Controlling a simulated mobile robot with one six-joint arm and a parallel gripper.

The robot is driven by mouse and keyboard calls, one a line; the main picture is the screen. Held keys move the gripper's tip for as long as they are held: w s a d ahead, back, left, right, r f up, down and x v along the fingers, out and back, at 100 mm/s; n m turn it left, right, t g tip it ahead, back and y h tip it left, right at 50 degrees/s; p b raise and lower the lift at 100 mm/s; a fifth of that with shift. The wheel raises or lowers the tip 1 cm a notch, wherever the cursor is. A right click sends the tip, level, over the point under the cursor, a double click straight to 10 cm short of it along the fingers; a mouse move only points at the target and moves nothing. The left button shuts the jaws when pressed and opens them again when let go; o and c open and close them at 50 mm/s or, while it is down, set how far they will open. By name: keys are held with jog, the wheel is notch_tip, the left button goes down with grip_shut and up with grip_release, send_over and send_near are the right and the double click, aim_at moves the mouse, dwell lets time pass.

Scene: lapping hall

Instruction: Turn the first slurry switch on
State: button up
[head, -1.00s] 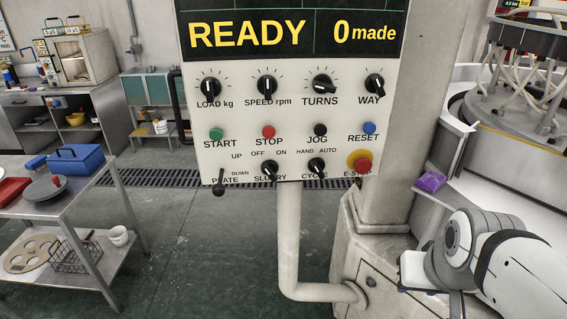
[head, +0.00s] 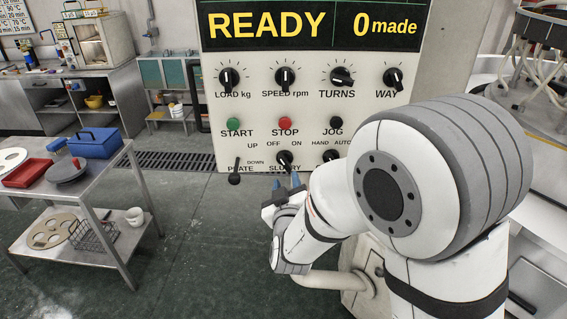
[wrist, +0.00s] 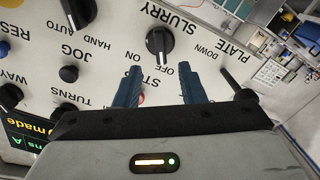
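The slurry switch (head: 284,160) is a black knob with a white mark, low on the white control panel, above its SLURRY label. In the head view it leans towards OFF. In the wrist view the knob (wrist: 159,42) appears upside down, its mark facing the side with OFF and ON. My gripper (head: 286,183) is just below and in front of the knob in the head view. In the wrist view my gripper (wrist: 161,88) is open, its two blue fingers apart with nothing between them. The knob lies beyond the fingertips, roughly centred between them, apart from them.
The black PLATE lever (head: 235,172) sticks out left of the switch. The CYCLE knob (wrist: 72,14) is on its other side. The START (head: 234,123), STOP (head: 285,123) and JOG (head: 336,123) buttons sit above. A steel trolley (head: 125,150) stands left; the floor between is clear.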

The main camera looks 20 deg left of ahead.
aim_at(284, 164)
jog(key=p+x, duration=0.2)
jog(key=x, duration=0.4)
jog(key=shift+w+a+r+p, duration=0.15)
jog(key=shift+w+a+p, duration=0.05)
jog(key=shift+p, duration=0.2)
jog(key=shift+w+a, duration=0.2)
jog(key=shift+w, duration=0.35)
